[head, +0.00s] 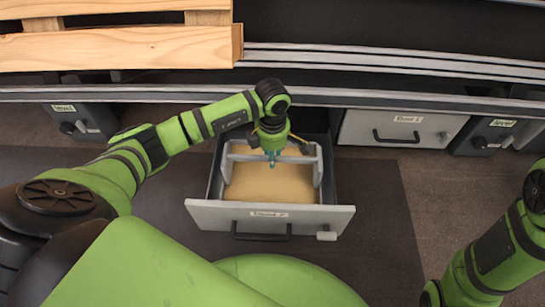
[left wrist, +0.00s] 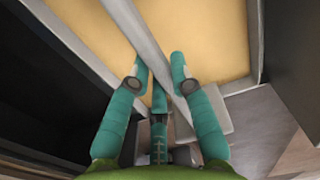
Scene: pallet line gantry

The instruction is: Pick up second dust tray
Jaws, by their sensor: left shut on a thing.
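The dust tray (head: 318,172) is a light grey box inside the pulled-out drawer (head: 325,217), whose front label appears to end in 2. Tan dust (head: 248,185) covers its floor and also fills much of the left wrist view (left wrist: 215,40). A grey bar (head: 240,157) spans the tray as its handle, and it runs between my fingers in the left wrist view (left wrist: 135,30). My left gripper (head: 271,160) points down at the middle of this bar. Its teal fingers (left wrist: 158,76) are shut on the bar. My right gripper is out of view.
A closed drawer (head: 375,128) with a black handle is to the right. Dark boxes with knobs stand at the left (head: 85,122) and right (head: 490,135). Metal rails (head: 390,99) cross behind, with a wooden pallet (head: 120,48) at upper left. Floor right of the open drawer is clear.

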